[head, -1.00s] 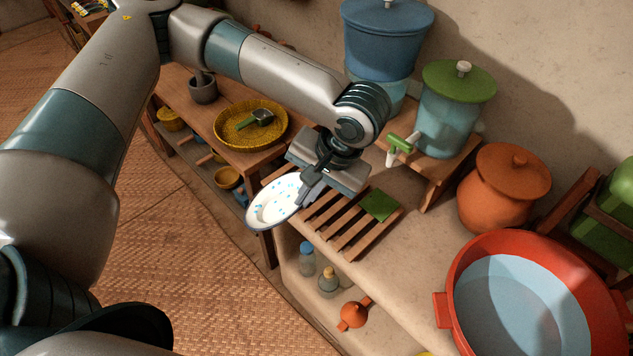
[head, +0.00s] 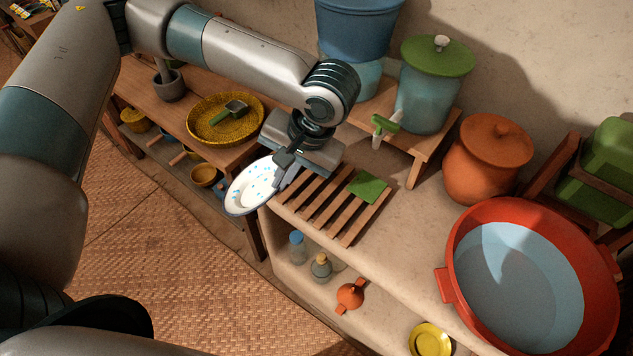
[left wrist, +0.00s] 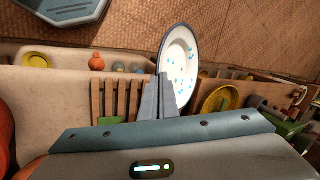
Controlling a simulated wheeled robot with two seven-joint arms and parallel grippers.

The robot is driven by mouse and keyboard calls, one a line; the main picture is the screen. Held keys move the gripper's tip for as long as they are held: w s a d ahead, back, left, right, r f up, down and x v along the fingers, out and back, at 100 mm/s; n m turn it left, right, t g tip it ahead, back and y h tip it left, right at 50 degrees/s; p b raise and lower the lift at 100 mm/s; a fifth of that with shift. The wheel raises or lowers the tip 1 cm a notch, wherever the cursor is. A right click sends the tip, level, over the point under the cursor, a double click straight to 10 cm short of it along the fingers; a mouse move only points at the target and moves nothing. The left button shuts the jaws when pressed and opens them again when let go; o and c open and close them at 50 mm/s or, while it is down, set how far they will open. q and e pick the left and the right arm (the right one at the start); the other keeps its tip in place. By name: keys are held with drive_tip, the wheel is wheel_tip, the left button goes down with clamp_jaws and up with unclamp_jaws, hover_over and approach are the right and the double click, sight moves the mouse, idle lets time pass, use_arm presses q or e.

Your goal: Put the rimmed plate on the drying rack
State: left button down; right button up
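The rimmed plate (head: 252,187) is white with a dark rim and blue spots. My left gripper (head: 284,168) is shut on its rim and holds it tilted at the left end of the drying rack. The left wrist view shows the plate (left wrist: 179,58) at the fingertips (left wrist: 164,85) too. The drying rack (head: 340,217) is a low frame of wooden slats on the clay ledge, partly hidden behind my gripper. A green cloth or sponge (head: 368,186) lies on its right side. My right gripper is not in view.
A red basin of water (head: 458,282) stands to the right on the ledge. A green-lidded dispenser (head: 425,100) stands on a wooden stand behind the rack. A yellow woven tray (head: 206,131) is on the left bench. Bottles (head: 320,268) sit on the shelf below.

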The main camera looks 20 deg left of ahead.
use_arm(q)
drive_tip(key=w+d+f+m+t+h, duration=0.1)
drive_tip(key=w+d+f+m+t, duration=0.15)
drive_tip(key=d+m, duration=0.5)
drive_tip(key=w+d+f+m+t+h, duration=0.1)
drive_tip(key=w+d+f+m+t, duration=0.1)
drive_tip(key=d+f+m+t, duration=0.35)
drive_tip(key=m+t+h, duration=0.2)
drive_tip(key=m+h, duration=0.4)
drive_tip(key=m, duration=0.3)
hover_over(295, 202)
wheel_tip(295, 202, down, 6)
drive_tip(key=shift+r+b, duration=0.2)
drive_tip(key=shift+b, duration=0.1)
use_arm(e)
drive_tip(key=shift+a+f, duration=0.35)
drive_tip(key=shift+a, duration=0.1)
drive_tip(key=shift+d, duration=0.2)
use_arm(q)
wheel_tip(295, 202, down, 5)
drive_tip(key=shift+f+p, duration=0.1)
drive_tip(key=shift+p, duration=0.35)
drive_tip(key=shift+f, duration=0.3)
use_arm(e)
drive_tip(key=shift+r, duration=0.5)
